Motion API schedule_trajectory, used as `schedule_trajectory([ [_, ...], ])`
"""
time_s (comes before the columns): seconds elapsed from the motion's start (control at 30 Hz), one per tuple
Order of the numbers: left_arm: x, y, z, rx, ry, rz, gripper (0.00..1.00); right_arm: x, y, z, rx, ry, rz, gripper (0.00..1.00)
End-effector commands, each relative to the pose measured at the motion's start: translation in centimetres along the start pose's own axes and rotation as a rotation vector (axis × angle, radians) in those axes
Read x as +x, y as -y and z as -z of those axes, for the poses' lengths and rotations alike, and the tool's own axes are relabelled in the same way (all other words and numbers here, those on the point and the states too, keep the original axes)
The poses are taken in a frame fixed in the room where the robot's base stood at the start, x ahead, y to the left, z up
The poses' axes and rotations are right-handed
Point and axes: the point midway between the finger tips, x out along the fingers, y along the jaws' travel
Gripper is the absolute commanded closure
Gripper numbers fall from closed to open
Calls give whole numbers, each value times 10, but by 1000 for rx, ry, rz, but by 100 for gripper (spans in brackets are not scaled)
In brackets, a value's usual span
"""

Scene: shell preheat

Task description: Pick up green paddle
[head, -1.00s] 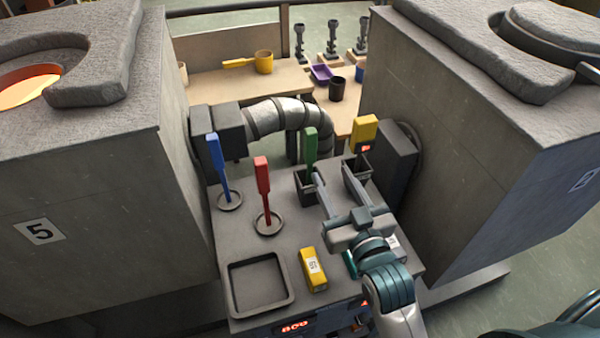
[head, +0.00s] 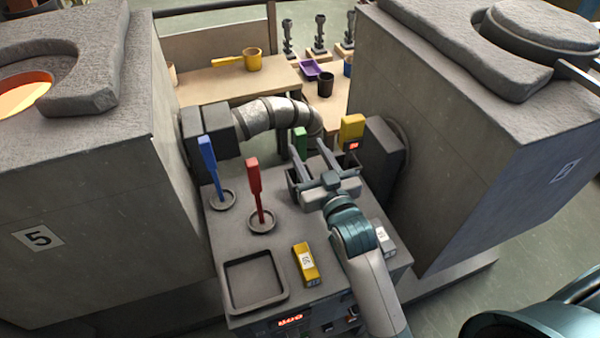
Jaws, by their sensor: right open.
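The green paddle (head: 300,139) stands upright in a dark holder at the back of the grey bench between the two furnaces. Only its upper part shows; its lower part is hidden behind my right gripper. My right gripper (head: 306,147) is open, with its fingers pointing away toward the back of the bench. In the picture its fingertips lie close around the green paddle, one on each side; I cannot tell whether they touch it. My left gripper is not in view.
A blue paddle (head: 207,155) and a red paddle (head: 254,178) stand in round dishes to the left. A yellow block (head: 352,128) stands behind right. A yellow labelled box (head: 305,263) and an empty square tray (head: 232,303) are in front. Furnaces (head: 80,200) (head: 455,150) wall both sides.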

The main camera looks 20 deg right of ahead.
Motion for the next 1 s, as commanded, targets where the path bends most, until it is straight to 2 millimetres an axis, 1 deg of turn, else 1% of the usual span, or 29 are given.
schedule_trajectory([
  [0.03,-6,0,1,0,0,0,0,9,0,4,0,-1,0,56],
  [0.1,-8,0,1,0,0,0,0,19,0,3,0,-2,0,56],
  [0.2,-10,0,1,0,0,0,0,27,0,1,0,0,0,56],
  [0.33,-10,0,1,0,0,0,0,32,0,0,0,0,0,56],
  [0.6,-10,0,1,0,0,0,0,32,0,0,0,-1,0,56],
  [0.73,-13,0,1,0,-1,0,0,35,1,1,0,-1,0,56],
  [0.87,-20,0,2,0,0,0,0,45,3,2,0,0,0,56],
  [1.0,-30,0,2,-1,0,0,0,60,6,2,-1,0,0,56],
])
